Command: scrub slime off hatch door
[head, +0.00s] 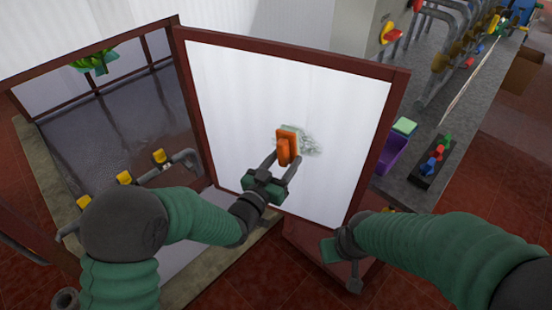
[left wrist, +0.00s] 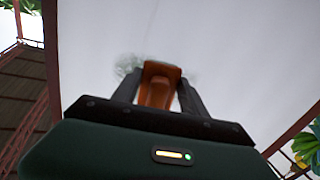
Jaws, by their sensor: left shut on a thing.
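The hatch door (head: 250,95) is a white panel in a dark red frame, standing swung open in the middle of the head view. A patch of grey-green slime (head: 309,141) is smeared on its white face. My left gripper (head: 281,170) is shut on an orange scrubber (head: 287,146). The scrubber is at the slime patch and hides part of it. In the left wrist view the scrubber (left wrist: 157,88) sits between the fingers, with slime (left wrist: 127,64) showing beside it. My right gripper (head: 345,258) is low at the door's lower right corner; its fingers are not clear.
A grey counter (head: 410,192) at the right holds a purple container (head: 391,153), a light green block (head: 404,126) and a dark tray (head: 424,177) of coloured pieces. Pipes with coloured valves line the back. Yellow-capped fittings (head: 124,178) stand inside the opening at left.

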